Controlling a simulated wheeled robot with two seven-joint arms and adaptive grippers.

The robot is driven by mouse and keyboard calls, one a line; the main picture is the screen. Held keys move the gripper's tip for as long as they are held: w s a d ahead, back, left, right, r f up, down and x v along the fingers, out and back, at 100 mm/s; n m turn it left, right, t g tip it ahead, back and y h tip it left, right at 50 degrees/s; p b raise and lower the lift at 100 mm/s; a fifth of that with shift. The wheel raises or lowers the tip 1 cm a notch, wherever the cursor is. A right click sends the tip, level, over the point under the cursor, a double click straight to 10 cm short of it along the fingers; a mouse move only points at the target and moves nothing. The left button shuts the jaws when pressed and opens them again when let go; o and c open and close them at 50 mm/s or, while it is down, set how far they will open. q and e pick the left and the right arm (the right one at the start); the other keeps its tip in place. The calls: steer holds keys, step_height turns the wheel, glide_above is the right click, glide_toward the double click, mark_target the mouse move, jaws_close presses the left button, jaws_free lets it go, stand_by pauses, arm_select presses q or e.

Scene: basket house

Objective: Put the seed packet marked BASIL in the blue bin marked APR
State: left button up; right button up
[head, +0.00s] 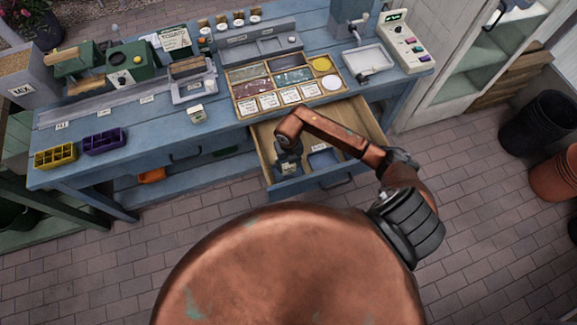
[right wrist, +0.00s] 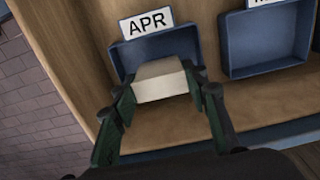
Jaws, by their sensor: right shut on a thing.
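My right gripper (right wrist: 160,88) is shut on a small cream-white block-shaped packet (right wrist: 160,80). Its marking does not show in the right wrist view, so I cannot read BASIL on it. The blue bin marked APR (right wrist: 123,58) is in the open drawer, directly beyond the packet. The packet overlaps the bin's near part in that view; I cannot tell whether it is inside or just above it. In the head view my right gripper (head: 288,165) is down in the drawer, and the packet is hidden there. My left gripper is not in view.
A second blue bin (right wrist: 265,45) stands to the right of APR, its label cut off. The wooden drawer (head: 262,140) is open below the blue bench (head: 150,135). A small white packet (head: 196,114) stands on the bench, near a divided tray (head: 285,85).

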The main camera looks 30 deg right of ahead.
steer(key=shift+f, duration=0.6)
steer(key=shift+f, duration=0.1)
steer(key=o, duration=0.9)
steer(key=shift+o, duration=0.2)
step_height(320, 180, up, 12)
steer(key=p, duration=0.1)
